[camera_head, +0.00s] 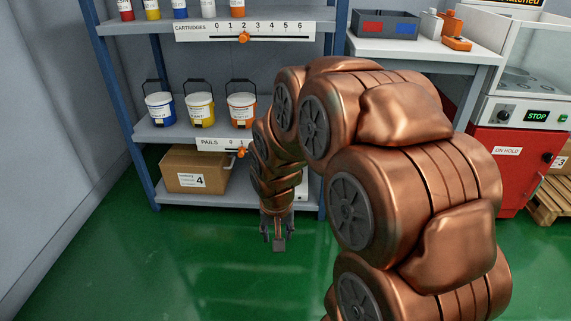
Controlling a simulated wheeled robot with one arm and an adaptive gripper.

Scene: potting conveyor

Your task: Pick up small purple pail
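No purple pail shows in this view. On the middle shelf stand three small white pails with dark raised handles: a blue-marked pail (160,109), a yellow-marked pail (200,108) and an orange-marked pail (241,109). My arm hides the shelf to the right of them. My gripper (279,240) hangs low over the green floor in front of the shelf, below and to the right of the pails, touching none of them. It is small here, and I cannot tell how far its fingers are apart.
The shelf rack (143,134) has a cardboard box (196,169) at the bottom and several cartridges on top. A table with a blue-and-red bin (385,24) stands to the right, beside a red cabinet (508,168). The floor at front left is clear.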

